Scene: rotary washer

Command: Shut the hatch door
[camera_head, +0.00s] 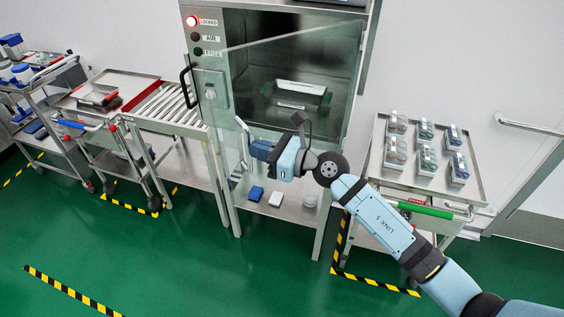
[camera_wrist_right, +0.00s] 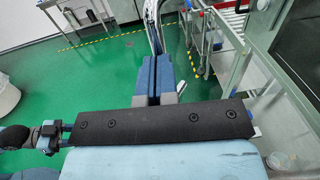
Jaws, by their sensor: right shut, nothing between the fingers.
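The hatch door (camera_head: 235,80) is a clear glass panel on the front of the steel washer cabinet (camera_head: 365,40). Its slanted top edge stands out from the cabinet at the left, so it looks partly open. My left gripper is not in view.
A roller conveyor (camera_head: 168,106) and carts stand left of the cabinet. A cart with several small containers (camera_head: 425,150) stands at the right, behind my right arm. A small tray (camera_head: 300,92) sits inside the chamber. A red lamp (camera_head: 191,21) is lit by "LOCKED". Green floor in front is clear.

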